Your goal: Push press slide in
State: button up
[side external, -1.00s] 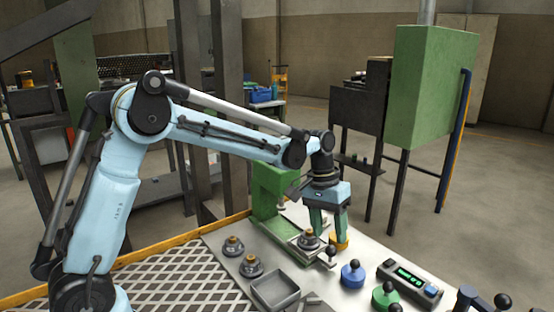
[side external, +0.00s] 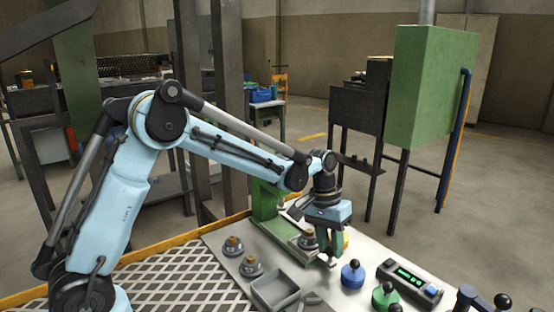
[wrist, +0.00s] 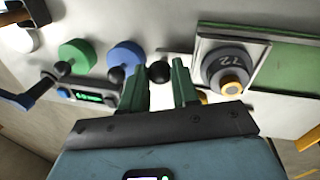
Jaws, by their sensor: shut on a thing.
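The press slide (side external: 299,253) is a plate on a green bed in front of the green press (side external: 267,185). It carries a metal part with a brass top (side external: 309,238). In the wrist view the slide (wrist: 200,50) lies right of my fingers, with the part (wrist: 224,70) marked 72 on it. My gripper (side external: 328,256) points down at the slide's front end. In the wrist view my gripper (wrist: 160,70) has its green fingers on either side of the black ball knob (wrist: 159,73) and is shut on it. The exact finger contact is partly hidden.
A blue-based knob (side external: 352,275), a green-based knob (side external: 385,297) and a display box (side external: 411,277) stand close on the right. Two similar parts (side external: 233,247) (side external: 251,268) and a grey tray (side external: 273,290) are at front left. A yellow-orange object stands behind my gripper.

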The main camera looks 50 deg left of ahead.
aim_at(317, 249)
grip_shut()
jog(key=a, duration=0.3)
jog(key=shift+a, duration=0.4)
jog(key=o, duration=1)
grip_release()
jog(key=r, duration=0.4)
jog(key=a+r, duration=0.1)
jog(key=r, duration=0.3)
jog(key=a+r, duration=0.1)
jog(key=r, duration=0.3)
jog(key=shift+s+a, duration=0.15)
jog(key=shift+s, duration=0.1)
